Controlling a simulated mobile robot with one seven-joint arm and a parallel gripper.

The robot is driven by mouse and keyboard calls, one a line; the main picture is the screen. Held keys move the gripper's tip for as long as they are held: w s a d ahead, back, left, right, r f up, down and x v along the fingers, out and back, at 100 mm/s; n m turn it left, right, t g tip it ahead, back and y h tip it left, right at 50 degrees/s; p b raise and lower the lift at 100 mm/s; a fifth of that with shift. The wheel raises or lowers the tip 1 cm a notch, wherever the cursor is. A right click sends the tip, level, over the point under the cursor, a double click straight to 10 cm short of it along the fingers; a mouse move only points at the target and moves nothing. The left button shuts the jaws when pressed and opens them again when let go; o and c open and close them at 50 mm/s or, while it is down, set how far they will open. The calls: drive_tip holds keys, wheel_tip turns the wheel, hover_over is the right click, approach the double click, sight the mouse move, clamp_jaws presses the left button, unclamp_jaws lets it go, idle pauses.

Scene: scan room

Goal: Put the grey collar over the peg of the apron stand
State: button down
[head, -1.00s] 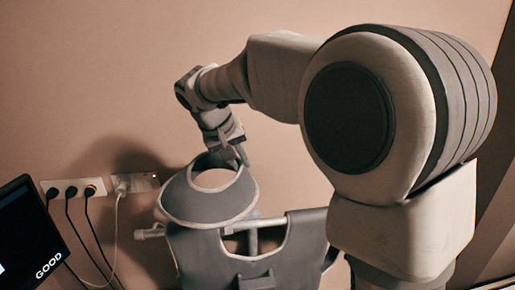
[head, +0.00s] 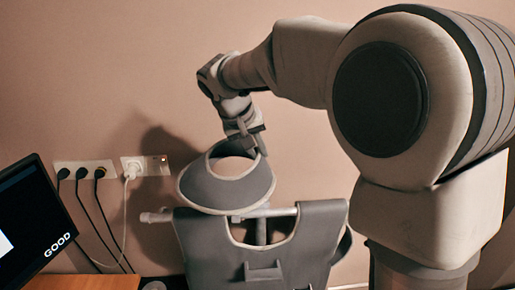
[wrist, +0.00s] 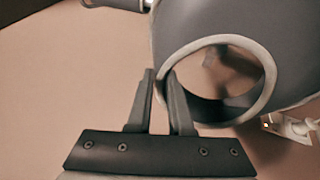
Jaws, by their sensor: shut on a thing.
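The grey collar (head: 227,190) is a wide ring with a pale edge, tilted above the stand in the head view. My gripper (head: 250,143) is shut on the collar's rim at its upper right. In the wrist view the fingers (wrist: 161,82) close on the pale rim, and the collar (wrist: 290,50) fills the upper right with its opening facing the camera. The apron stand (head: 158,216) has a horizontal bar with a grey apron (head: 305,235) hung on it. The collar's lower edge overlaps the bar in the picture; I cannot tell whether they touch. The peg's top is hidden.
A wall stands close behind, with sockets (head: 146,166) and plugged cables at left. A monitor (head: 30,225) is at the left edge, with an orange-brown desk surface (head: 90,283) below it. My arm covers the right side.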

drive_tip(key=shift+f+b, duration=3.7)
drive_tip(key=shift+f, duration=1.2)
